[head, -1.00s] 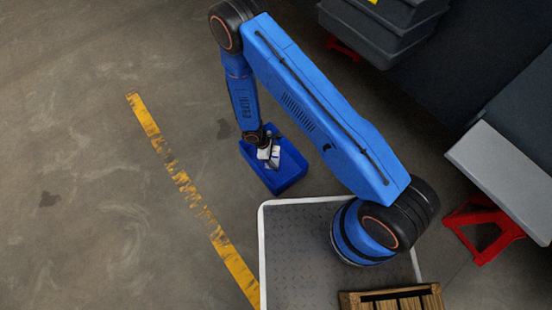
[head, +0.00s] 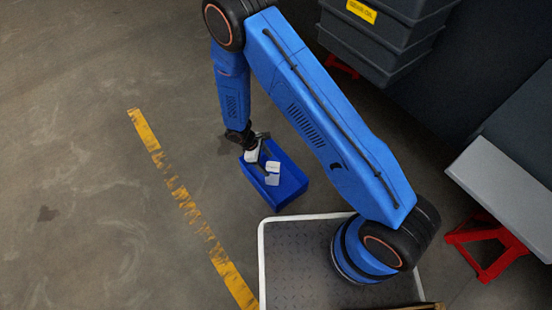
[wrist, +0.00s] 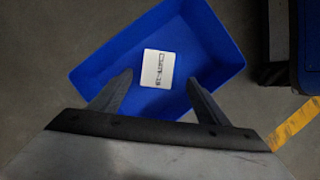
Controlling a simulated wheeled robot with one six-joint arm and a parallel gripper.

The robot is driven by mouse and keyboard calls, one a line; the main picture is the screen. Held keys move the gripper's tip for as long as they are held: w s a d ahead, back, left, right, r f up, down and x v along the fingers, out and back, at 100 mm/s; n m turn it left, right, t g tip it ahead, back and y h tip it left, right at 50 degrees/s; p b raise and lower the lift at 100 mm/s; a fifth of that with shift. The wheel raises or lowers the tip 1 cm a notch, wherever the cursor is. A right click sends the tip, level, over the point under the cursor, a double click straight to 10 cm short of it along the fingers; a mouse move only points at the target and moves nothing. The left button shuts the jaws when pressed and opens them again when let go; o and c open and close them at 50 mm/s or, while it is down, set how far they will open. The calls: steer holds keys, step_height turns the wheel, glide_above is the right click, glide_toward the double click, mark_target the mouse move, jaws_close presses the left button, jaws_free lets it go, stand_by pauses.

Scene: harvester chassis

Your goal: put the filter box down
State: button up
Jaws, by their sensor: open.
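The filter box (wrist: 157,69), white with dark print on its face, lies inside a blue bin (wrist: 95,62) in the wrist view. It also shows as a small white box (head: 272,173) in the bin (head: 290,190) in the head view. My gripper (wrist: 160,78) is open and empty. Its two dark fingers are spread wide on either side of the box in the picture, with a gap to it. In the head view my gripper (head: 255,156) is over the bin's upper left edge, apart from the box.
The bin stands on the concrete floor between a yellow line (head: 180,197) and a white-edged metal deck (head: 300,262) that carries my arm. Grey stacked crates (head: 385,40) are at the top right, with a red stand (head: 483,245) at the right. The floor at left is clear.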

steer(key=w+d+r+m+y, duration=0.1)
steer(key=w+d+r+m, duration=0.15)
steer(key=r, duration=0.75)
steer(key=w+d+r+m+y, duration=0.1)
steer(key=w+d+r+m, duration=0.2)
steer(key=r, duration=0.8)
steer(key=s+d+r+m+t, duration=0.1)
steer(key=d+r, duration=0.4)
steer(key=r, duration=0.4)
steer(key=d+r+m+t, duration=0.1)
steer(key=d+r+m, duration=0.1)
steer(key=d+r, duration=0.5)
steer(key=s+d+r+m+t+y, duration=0.1)
steer(key=s+d+r+m, duration=0.1)
steer(key=s+d+r, duration=0.45)
steer(key=s+d+r+m+y, duration=0.15)
steer(key=s+r, duration=0.25)
steer(key=r, duration=0.5)
steer(key=s+d+r+m+t, duration=0.1)
steer(key=s+d+r+m, duration=0.1)
steer(key=s, duration=0.5)
steer(key=s+d+r+m+t, duration=0.1)
steer(key=s+d+r+m, duration=0.1)
steer(key=s+r, duration=0.2)
steer(key=shift+s+d+t, duration=0.3)
steer(key=shift+s, duration=1.45)
